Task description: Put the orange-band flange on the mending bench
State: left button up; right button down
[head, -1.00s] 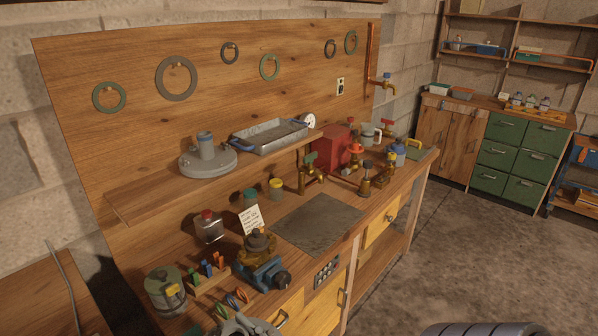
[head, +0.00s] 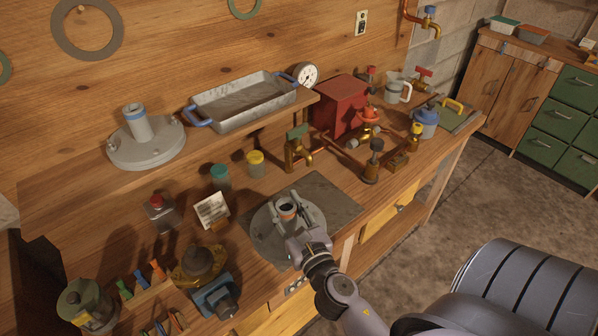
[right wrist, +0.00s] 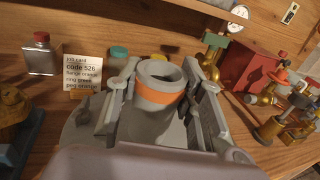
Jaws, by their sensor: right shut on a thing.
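The orange-band flange is a grey disc with a short open neck; its disc (head: 262,235) shows in the head view, and its orange band (right wrist: 155,93) shows in the right wrist view. My right gripper (head: 294,222) is shut on the neck, with a finger on either side. The disc is over the dark grey mat (head: 335,201) of the wooden bench (head: 345,240); I cannot tell whether it touches. A second grey flange with a blue band (head: 140,138) stands on the raised shelf. My left gripper is not in view.
A job card (head: 212,210) stands behind the mat; it reads flange orange, ring green, peg orange. A vise (head: 216,296) and red-capped flask (head: 160,211) are to the left. Brass valves (head: 297,150) and a red box (head: 340,105) stand to the right.

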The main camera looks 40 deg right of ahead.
jog(key=w+d+m+h, duration=0.1)
jog(key=w+d, duration=0.1)
jog(key=w+d+h+p, duration=0.1)
jog(key=w+d, duration=0.2)
jog(key=shift+w+d+m+g, duration=0.25)
jog(key=shift+w+m+g, duration=0.05)
jog(key=shift+w+m, duration=0.1)
jog(key=shift+w+d, duration=0.1)
jog(key=shift+w, duration=0.05)
jog(key=shift+f, duration=0.1)
jog(key=shift+d+f+b, duration=0.15)
jog(key=shift+f+b, duration=0.45)
jog(key=shift+b, duration=0.15)
notch_tip(320, 180, down, 4)
jog(key=b, duration=0.4)
jog(key=shift+f, duration=0.15)
jog(key=shift+f+b, duration=0.6)
jog(key=shift+b, duration=0.15)
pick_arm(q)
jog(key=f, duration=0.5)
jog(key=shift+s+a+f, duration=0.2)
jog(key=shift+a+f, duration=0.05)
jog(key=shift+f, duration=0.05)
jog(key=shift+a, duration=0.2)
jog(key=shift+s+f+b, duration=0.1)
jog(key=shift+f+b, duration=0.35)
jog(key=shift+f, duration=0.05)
pick_arm(e)
jog(key=shift+f, duration=0.5)
